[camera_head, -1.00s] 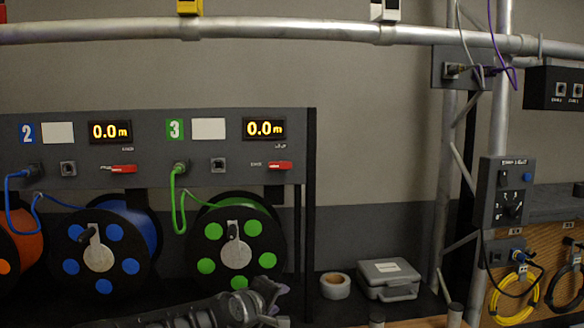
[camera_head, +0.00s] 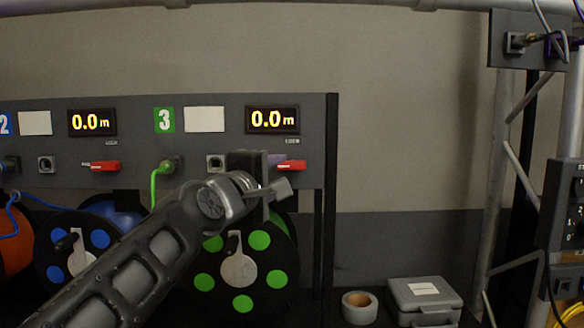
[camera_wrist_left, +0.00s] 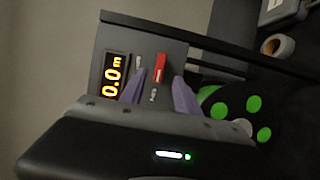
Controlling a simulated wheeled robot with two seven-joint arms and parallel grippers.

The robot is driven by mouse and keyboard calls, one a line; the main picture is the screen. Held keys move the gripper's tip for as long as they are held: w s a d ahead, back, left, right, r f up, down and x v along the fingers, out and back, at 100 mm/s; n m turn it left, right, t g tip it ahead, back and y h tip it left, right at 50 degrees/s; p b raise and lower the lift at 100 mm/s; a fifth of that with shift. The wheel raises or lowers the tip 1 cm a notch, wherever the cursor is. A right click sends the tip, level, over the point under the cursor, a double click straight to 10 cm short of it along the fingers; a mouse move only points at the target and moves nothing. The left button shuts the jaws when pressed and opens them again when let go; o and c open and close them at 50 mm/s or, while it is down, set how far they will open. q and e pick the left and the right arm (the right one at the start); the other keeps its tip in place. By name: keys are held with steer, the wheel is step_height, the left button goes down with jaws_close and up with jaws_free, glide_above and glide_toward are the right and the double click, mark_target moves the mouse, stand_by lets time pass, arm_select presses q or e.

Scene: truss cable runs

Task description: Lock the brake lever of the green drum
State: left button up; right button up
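The green drum (camera_head: 240,270) is a black reel with green dots, below the panel section marked 3 (camera_head: 164,120). Its brake lever is the red handle (camera_head: 292,165) under the right-hand 0.0 m display (camera_head: 272,120). In the head view the handle lies roughly level, its left end hidden by my gripper. My left gripper (camera_head: 278,173) is raised in front of the panel at this lever. In the left wrist view its two purple fingers (camera_wrist_left: 159,76) are apart, with the red lever (camera_wrist_left: 160,67) showing between them. I cannot tell whether they touch it. My right gripper is not in view.
Another red lever (camera_head: 104,166) sits on the panel's section to the left, above the blue drum (camera_head: 75,250). A green cable (camera_head: 154,185) hangs left of my gripper. A tape roll (camera_head: 360,307) and grey case (camera_head: 425,300) stand at the lower right. Wall space right of the panel is clear.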

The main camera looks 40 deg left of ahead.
mark_target(291, 167)
arm_select(q)
steer(key=p+x, duration=0.2)
steer(key=x, duration=0.5)
steer(key=shift+w+a, duration=0.1)
steer(key=shift+w, duration=0.2)
jaws_close()
stand_by(0.4)
